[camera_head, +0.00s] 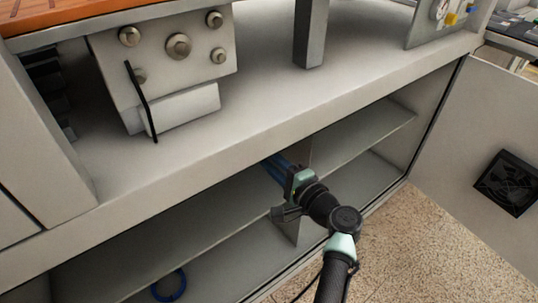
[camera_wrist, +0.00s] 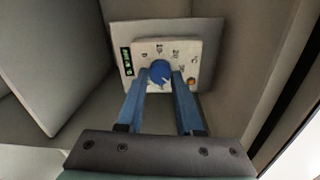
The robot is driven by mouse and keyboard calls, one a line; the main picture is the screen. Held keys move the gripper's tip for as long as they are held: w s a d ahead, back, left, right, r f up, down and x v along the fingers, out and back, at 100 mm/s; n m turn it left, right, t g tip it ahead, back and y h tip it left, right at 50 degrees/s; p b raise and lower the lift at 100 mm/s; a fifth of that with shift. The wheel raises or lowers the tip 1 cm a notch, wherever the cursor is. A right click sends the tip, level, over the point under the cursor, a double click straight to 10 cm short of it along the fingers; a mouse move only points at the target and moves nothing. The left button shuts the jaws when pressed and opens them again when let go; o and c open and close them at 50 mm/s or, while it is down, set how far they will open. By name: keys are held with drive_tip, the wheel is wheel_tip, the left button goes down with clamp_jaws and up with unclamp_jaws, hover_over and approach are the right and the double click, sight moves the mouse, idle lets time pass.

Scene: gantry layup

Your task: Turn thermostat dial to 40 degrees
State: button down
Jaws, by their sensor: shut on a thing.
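The thermostat is a pale panel (camera_wrist: 191,50) with printed marks around a round blue dial (camera_wrist: 160,71), seen in the wrist view. A dark display with green digits is at its left edge, and a small orange round part is at its lower right. The digits and marks are too small to read surely. A pale pointer mark shows on the lower right of the dial. My gripper (camera_wrist: 160,76) has its two blue fingers on either side of the dial, shut on it. In the head view my gripper (camera_head: 273,167) reaches into the cabinet; the thermostat is hidden there.
The cabinet has a middle shelf (camera_head: 355,139) and an upright divider close to my wrist. Its open door (camera_head: 475,130) at the right carries a black fan grille (camera_head: 507,183). A blue ring (camera_head: 169,286) lies in the lower left compartment. Speckled floor (camera_head: 405,245) is clear.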

idle(0.4)
drive_tip(key=c, duration=0.6)
unclamp_jaws()
drive_tip(key=shift+o, duration=0.2)
drive_tip(key=p+v, duration=0.2)
drive_tip(key=v, duration=1.1)
drive_tip(key=shift+p, duration=0.4)
drive_tip(key=shift+s+d+f, duration=0.1)
